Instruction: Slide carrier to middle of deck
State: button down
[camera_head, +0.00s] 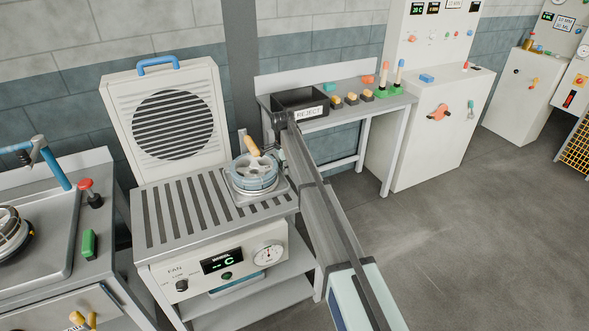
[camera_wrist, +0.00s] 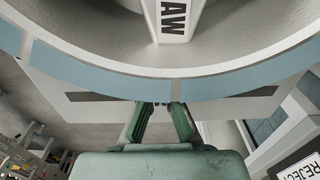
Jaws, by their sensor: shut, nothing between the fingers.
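The carrier (camera_head: 282,190) is a small grey plate at the right end of the slotted deck (camera_head: 158,238). A blue-rimmed wheel (camera_head: 255,182) with pale spokes sits on it, and a tan handle (camera_head: 253,146) stands up at its back. In the wrist view the wheel's blue rim (camera_wrist: 75,77) fills the top, with "AW" on a white part. My gripper (camera_wrist: 162,108) is shut and empty, its green fingertips at the lower edge of the rim. I cannot tell whether they touch the carrier. In the head view my gripper is mostly hidden beside the wheel's right side.
A fan panel (camera_head: 203,115) with a blue handle stands behind the deck. The deck's middle and left are clear. A black REJECT bin (camera_head: 288,101) sits on the table at right, close to my arm. A bench (camera_head: 85,262) adjoins at left.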

aim_at(228, 194)
jog(key=s+a, duration=0.4)
jog(key=a, duration=0.2)
jog(key=s+a+b, duration=0.1)
jog(key=s+a, duration=0.3)
jog(key=a, duration=0.3)
jog(key=s+a+b, duration=0.1)
jog(key=s+a, duration=0.3)
jog(key=a, duration=0.3)
jog(key=shift+s+a, duration=0.1)
jog(key=shift+a, duration=0.15)
jog(key=shift+d, duration=0.1)
